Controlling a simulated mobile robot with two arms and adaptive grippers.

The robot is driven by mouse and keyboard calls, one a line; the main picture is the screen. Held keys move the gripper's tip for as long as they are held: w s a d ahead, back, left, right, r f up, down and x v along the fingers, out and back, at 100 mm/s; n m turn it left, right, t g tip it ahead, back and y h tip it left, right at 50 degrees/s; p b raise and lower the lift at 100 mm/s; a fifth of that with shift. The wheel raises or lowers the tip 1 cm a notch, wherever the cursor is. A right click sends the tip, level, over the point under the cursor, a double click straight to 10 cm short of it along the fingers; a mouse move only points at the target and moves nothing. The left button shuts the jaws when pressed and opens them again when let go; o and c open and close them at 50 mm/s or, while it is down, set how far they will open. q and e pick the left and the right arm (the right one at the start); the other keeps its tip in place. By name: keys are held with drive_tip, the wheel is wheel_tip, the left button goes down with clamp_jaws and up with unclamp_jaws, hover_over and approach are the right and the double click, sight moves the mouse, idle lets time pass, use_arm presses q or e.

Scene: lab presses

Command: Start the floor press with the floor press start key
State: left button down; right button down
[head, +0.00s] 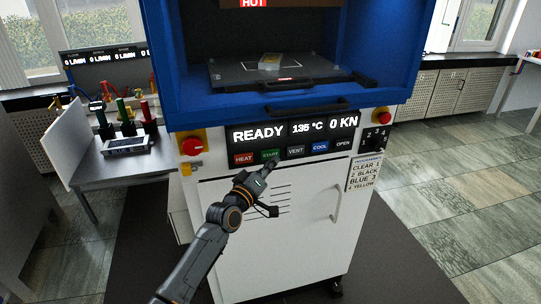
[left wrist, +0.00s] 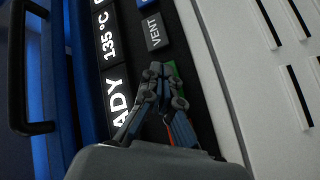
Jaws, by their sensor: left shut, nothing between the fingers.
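The floor press (head: 277,225) is a blue and white machine; its display (head: 293,131) reads READY, 135 °C and 0 KN. The green start key (head: 270,155) sits in the key row below the display, between the red HEAT key (head: 243,159) and the dark VENT key (head: 296,152). My left gripper (head: 269,164) is shut and empty, with its tips at the start key. In the left wrist view the closed fingertips (left wrist: 157,71) cover much of the green key (left wrist: 173,72); I cannot tell whether they touch it. My right gripper is not in view.
A blue COOL key (head: 320,148) and an OPEN key (head: 343,144) continue the row. Red emergency knobs (head: 192,146) (head: 381,115) flank the panel. A handle (head: 318,107) juts out above the display. A bench (head: 130,168) with coloured fittings stands at left.

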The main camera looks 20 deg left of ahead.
use_arm(q)
drive_tip(key=shift+w+a, duration=0.1)
idle(0.4)
drive_tip(key=shift+w+a, duration=0.15)
drive_tip(key=shift+w, duration=0.1)
